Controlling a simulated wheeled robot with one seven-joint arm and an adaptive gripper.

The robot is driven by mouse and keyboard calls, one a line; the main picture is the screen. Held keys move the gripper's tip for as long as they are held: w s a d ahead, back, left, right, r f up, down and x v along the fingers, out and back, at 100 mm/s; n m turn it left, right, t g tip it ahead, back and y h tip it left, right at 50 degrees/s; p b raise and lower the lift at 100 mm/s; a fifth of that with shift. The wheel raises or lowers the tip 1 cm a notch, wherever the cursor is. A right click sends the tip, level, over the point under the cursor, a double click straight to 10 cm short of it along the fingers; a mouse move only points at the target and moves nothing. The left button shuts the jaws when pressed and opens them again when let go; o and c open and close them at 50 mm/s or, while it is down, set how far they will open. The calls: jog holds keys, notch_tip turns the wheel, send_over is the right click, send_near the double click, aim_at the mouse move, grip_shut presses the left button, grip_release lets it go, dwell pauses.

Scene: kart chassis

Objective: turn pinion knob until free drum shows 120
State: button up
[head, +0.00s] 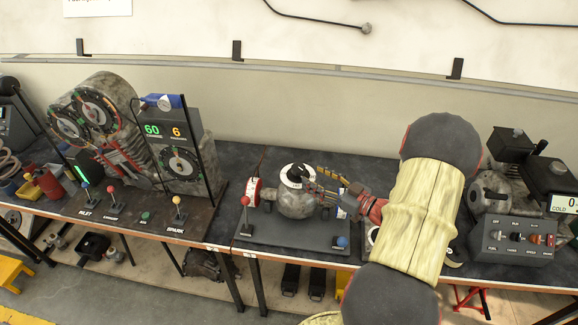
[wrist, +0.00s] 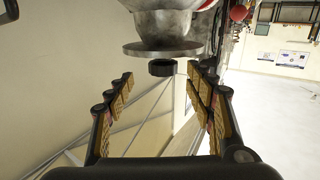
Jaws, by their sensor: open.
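The device with the drums stands on a dark base plate (head: 290,236) on the bench; its rounded grey metal housing (head: 297,204) is in the middle. A white dial with black marks (head: 297,174) tops it. A white and red drum (head: 253,192) is on its left side; another drum (head: 341,212) on the right is partly hidden by my gripper. I cannot read either drum. My gripper (head: 314,180) reaches in from the right, open. In the wrist view a black round knob (wrist: 162,68) below a grey disc (wrist: 160,49) lies between the parted fingertips, apparently untouched.
A red-topped lever (head: 245,201) and a blue knob (head: 342,241) stand on the base plate. Left is an engine stand with a display (head: 165,131) reading 60 and 6. Right is a grey control box (head: 515,238). The wall runs behind the bench.

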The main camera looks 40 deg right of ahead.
aim_at(304, 172)
jog(key=shift+s+a, duration=0.1)
jog(key=shift+s, duration=0.1)
jog(key=shift+w+a, duration=0.1)
jog(key=shift+w, duration=0.05)
jog(key=w, duration=0.3)
jog(key=w+a+b, duration=0.1)
jog(key=w, duration=0.3)
jog(key=shift+w+a+b, duration=0.15)
jog(key=shift+a+b, duration=0.05)
jog(key=shift+b, duration=0.1)
jog(key=shift+c, duration=0.8)
jog(key=c, duration=1)
